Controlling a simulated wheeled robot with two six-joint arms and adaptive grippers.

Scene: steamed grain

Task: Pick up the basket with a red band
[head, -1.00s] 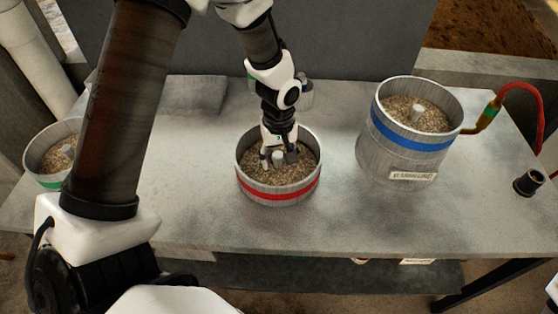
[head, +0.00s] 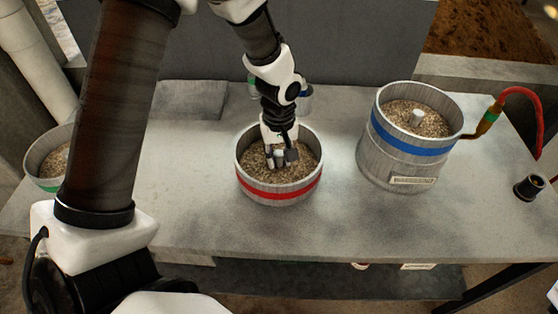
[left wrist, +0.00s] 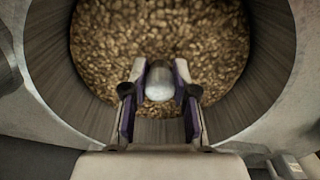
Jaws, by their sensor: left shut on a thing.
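The basket with a red band (head: 278,190) stands upright on the grey table, filled with brown grain. A pale knob (head: 278,157) rises from the middle of its grain. My left gripper (head: 279,160) reaches down into this basket from above and is shut on the knob. In the left wrist view the two fingers (left wrist: 160,90) sit on either side of the knob (left wrist: 160,82), with the grain (left wrist: 160,35) and the basket's inner wall (left wrist: 270,50) around them. My right gripper is not in view.
A basket with a blue band (head: 411,140) stands to the right on the table (head: 200,215). A basket with a green band (head: 47,165) is at the left, partly behind my arm. A red hose (head: 522,92) and a dark cup (head: 528,186) are at the right edge.

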